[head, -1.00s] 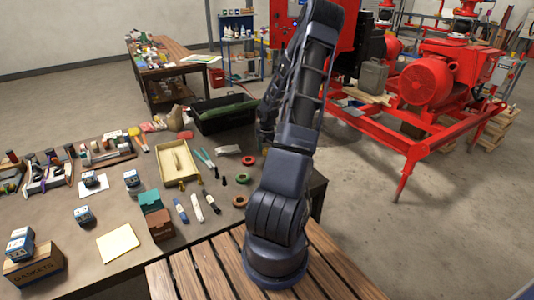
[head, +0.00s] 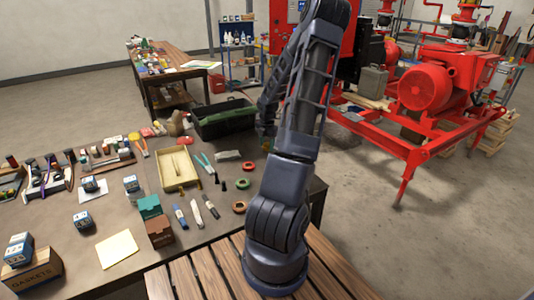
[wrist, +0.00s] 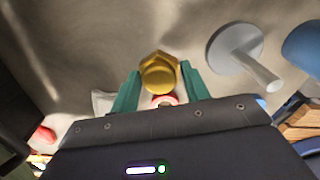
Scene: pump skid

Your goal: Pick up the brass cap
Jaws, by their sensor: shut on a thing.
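The brass cap (wrist: 159,72) is a gold-coloured, hex-sided piece in the wrist view. It sits between the two green fingers of my gripper (wrist: 160,88), which is shut on it. The cap stands out past the fingertips, and its lower part is hidden between the fingers. In the head view my own arm hides the fingers, and I cannot make out the cap there.
The workbench (head: 70,225) holds a yellow tray (head: 172,177), a dark open toolbox (head: 222,120), red and green rings, markers and small boxes. A red pump skid (head: 425,90) stands at right. A grey disc with a rod (wrist: 236,46) is near my gripper.

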